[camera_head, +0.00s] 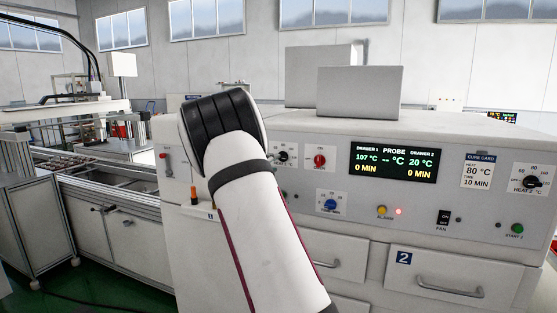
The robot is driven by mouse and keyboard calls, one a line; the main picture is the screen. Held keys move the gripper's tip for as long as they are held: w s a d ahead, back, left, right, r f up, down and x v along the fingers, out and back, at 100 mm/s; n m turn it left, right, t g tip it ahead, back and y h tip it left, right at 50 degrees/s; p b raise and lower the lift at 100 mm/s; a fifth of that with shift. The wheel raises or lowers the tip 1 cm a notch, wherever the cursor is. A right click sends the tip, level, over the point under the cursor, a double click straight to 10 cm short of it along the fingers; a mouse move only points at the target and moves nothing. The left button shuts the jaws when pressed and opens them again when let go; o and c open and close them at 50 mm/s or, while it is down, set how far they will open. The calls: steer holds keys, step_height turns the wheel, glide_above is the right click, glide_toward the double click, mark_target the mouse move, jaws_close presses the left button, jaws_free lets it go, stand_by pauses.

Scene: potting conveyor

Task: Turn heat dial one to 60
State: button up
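A black dial (283,156) on a white plate shows just right of my arm, partly covered by it; its label is too small to read, and it may be heat dial one. A second black dial (532,182), labelled HEAT 2, is at the far right of the panel. The display (394,162) reads drawer 1 at 107 °C, 0 min, and drawer 2 at 20 °C, 0 min. My arm crosses the panel's left part. My gripper is hidden behind the arm.
The panel also holds a red knob (319,161), a blue knob (330,204), a yellow alarm button (382,211), a fan switch (444,217) and a green start button (517,228). A cure card (478,171) reads 80 °C, 10 min. Drawer 2 (450,278) is shut below.

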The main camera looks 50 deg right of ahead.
mark_target(282, 157)
steer(key=x, duration=0.7)
steer(key=shift+c, duration=0.6)
jaws_close()
